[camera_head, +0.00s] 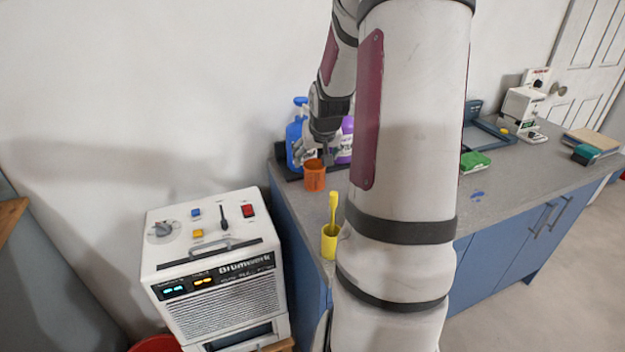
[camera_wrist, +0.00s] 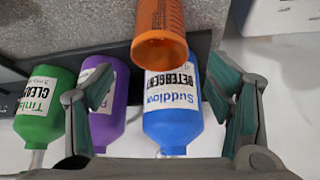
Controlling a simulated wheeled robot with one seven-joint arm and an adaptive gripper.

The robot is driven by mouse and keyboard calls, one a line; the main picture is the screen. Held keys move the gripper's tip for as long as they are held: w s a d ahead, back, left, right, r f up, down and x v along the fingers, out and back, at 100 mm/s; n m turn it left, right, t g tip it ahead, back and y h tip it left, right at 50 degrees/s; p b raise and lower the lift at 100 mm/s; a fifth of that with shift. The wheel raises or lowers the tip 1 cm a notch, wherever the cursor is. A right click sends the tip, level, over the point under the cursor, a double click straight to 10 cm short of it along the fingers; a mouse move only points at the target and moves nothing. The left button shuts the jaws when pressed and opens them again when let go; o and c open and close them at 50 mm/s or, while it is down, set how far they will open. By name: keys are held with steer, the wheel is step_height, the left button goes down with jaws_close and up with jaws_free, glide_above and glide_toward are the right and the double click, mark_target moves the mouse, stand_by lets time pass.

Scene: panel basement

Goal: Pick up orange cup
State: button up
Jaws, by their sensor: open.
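The orange cup (camera_head: 315,175) stands on the grey counter near its left end, in front of a blue detergent bottle (camera_head: 296,138). In the wrist view the orange cup (camera_wrist: 160,35) is at the top middle, its round rim towards the camera. My gripper (camera_head: 316,155) is just above and behind the cup in the head view. In the wrist view my gripper (camera_wrist: 170,90) is open, with its two fingers wide apart and the cup beyond them, between their lines. Nothing is held. My arm hides part of the counter in the head view.
A purple bottle (camera_head: 345,140) and a green bottle (camera_wrist: 45,105) stand beside the blue one on a dark tray. A yellow cup (camera_head: 329,241) with a yellow handle sticking up stands at the counter's front edge. A white machine (camera_head: 215,260) stands left of the counter (camera_head: 490,195).

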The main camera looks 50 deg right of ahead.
mark_target(315, 164)
steer(key=b+x, duration=0.1)
steer(key=x, duration=0.4)
steer(key=shift+s+a+f, duration=0.15)
steer(key=shift+f, duration=0.1)
steer(key=shift+c, duration=0.3)
steer(key=c, duration=1.4)
steer(key=shift+o, duration=0.2)
steer(key=shift+r, duration=0.15)
